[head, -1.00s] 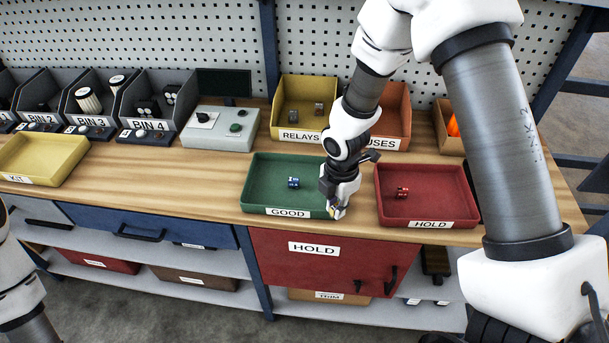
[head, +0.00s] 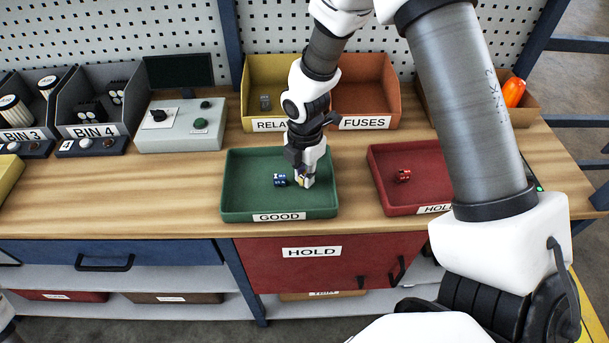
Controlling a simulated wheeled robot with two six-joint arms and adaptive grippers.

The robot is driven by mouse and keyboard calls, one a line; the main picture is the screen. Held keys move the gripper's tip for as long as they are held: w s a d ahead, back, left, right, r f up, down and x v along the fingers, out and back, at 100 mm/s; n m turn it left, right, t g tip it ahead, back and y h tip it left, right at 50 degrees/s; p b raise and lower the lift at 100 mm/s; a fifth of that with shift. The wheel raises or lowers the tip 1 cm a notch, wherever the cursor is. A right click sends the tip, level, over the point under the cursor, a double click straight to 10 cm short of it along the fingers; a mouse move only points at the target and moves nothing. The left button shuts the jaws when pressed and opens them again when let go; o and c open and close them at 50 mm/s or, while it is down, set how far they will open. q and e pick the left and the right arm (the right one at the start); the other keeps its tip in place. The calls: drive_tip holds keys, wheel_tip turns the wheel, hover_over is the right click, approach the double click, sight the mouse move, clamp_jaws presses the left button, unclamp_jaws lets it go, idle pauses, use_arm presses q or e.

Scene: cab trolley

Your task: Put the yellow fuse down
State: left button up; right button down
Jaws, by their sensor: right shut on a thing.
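My right gripper (head: 303,178) is over the right half of the green GOOD tray (head: 243,205), low inside its outline. It is shut on a small yellow fuse (head: 305,183), which shows only in part between the fingertips. I cannot tell whether the fuse touches the tray floor. A blue fuse (head: 280,180) lies in the green tray just left of the gripper. My left gripper is not in view.
The red HOLD tray (head: 395,203) stands to the right with a red fuse (head: 404,176) in it. Behind are the yellow RELAYS bin (head: 258,82), the orange FUSES bin (head: 365,85) and a grey tester box (head: 180,125). Bare wood lies left of the green tray.

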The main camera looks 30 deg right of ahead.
drive_tip(key=shift+w+d+f, duration=0.1)
drive_tip(key=shift+f, duration=0.05)
drive_tip(key=c, duration=1.2)
unclamp_jaws()
drive_tip(key=shift+o, duration=0.3)
drive_tip(key=shift+r, duration=0.25)
drive_tip(key=shift+r, duration=0.35)
wheel_tip(320, 180, up, 11)
drive_tip(key=shift+b, duration=0.4)
drive_tip(key=shift+r, duration=0.1)
